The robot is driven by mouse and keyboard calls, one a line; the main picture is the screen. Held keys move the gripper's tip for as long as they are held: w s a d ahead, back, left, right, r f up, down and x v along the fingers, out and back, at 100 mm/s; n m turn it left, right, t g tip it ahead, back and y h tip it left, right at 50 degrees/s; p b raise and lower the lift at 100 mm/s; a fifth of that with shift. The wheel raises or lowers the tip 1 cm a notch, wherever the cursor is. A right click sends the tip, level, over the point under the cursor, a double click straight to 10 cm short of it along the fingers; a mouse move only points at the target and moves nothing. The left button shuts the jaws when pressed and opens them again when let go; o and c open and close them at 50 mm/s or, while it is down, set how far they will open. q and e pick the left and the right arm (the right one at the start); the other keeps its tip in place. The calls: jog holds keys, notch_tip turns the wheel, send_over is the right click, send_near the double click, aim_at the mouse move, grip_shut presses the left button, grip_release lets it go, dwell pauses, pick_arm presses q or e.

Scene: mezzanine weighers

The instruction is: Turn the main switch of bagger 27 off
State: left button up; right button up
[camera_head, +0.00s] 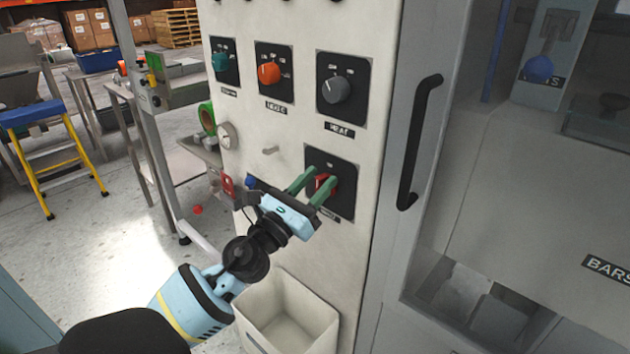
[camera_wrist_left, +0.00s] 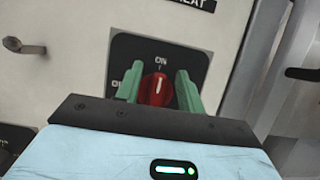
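The main switch is a red rotary knob (camera_head: 322,183) on a black plate (camera_head: 345,202), low on the pale cabinet front. In the left wrist view the red knob (camera_wrist_left: 155,91) stands upright, its white mark toward the word ON. A second word at its left, starting with O, is partly hidden by a finger. My left gripper (camera_head: 322,175) is at the plate, its green fingers on either side of the knob. In the left wrist view the left gripper (camera_wrist_left: 160,72) looks open around the knob; whether a finger touches it is unclear. My right gripper is out of view.
Above are a teal knob (camera_head: 220,61), an orange knob (camera_head: 268,73) and a grey knob (camera_head: 335,90). A small metal lever (camera_head: 270,150) sticks out left of the switch. A black door handle (camera_head: 420,140) is at right. An open pale bin (camera_head: 290,310) stands below.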

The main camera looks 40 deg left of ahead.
pick_arm(q)
grip_shut()
dwell(0.3)
